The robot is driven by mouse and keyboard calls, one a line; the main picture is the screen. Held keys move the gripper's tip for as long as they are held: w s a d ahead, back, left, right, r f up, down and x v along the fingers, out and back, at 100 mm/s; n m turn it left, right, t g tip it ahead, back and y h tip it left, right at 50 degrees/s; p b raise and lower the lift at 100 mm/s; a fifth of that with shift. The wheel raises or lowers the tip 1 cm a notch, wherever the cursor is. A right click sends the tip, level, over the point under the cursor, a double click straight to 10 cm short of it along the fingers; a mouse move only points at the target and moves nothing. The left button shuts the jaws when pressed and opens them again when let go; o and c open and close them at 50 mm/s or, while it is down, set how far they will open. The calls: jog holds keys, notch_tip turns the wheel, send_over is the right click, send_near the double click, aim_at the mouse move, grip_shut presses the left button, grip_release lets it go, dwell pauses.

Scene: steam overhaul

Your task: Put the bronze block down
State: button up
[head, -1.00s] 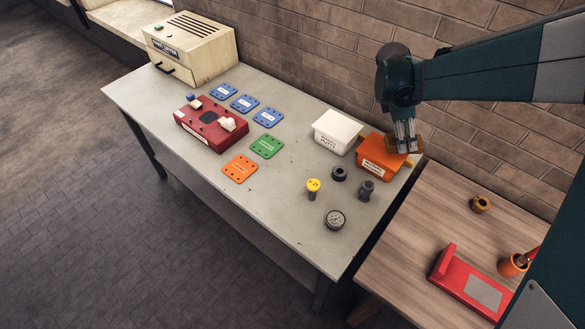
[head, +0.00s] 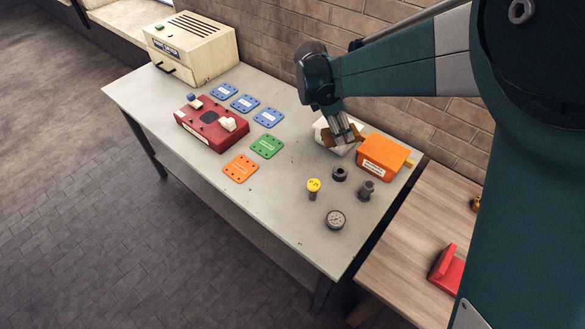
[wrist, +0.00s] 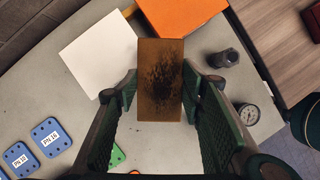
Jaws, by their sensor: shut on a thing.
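The bronze block (wrist: 160,80) is brown with a dark, sooty patch on its face. My gripper (wrist: 160,90) is shut on it, one finger at each long side. In the head view the block (head: 328,139) shows partly behind the fingers of my gripper (head: 343,134), in front of or over the white box (head: 320,125). The wrist view shows the grey bench top (wrist: 85,108) below and around the block. I cannot tell the exact height of the block above the box or bench.
An orange box (head: 382,158) stands right of the white box. A black ring (head: 339,174), a dark grey fitting (head: 366,190), a yellow-topped part (head: 313,188) and a gauge (head: 335,219) stand nearer the front. Green (head: 267,146) and orange (head: 240,168) plates lie left. Bare bench shows between.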

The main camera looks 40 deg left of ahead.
jog(key=s+a+n, duration=0.3)
jog(key=s+a, duration=0.8)
jog(key=a, duration=0.1)
jog(key=shift+t+y, duration=0.3)
jog(key=shift+y, duration=0.1)
jog(key=shift+d+f, duration=0.1)
jog(key=shift+f, duration=2.35)
jog(key=shift+f, duration=0.1)
jog(key=shift+f+b, duration=0.45)
jog(key=shift+f, duration=2.55)
jog(key=shift+f, duration=0.1)
jog(key=shift+f, duration=1.8)
jog(key=shift+f+b, duration=0.1)
jog(key=shift+b, duration=0.25)
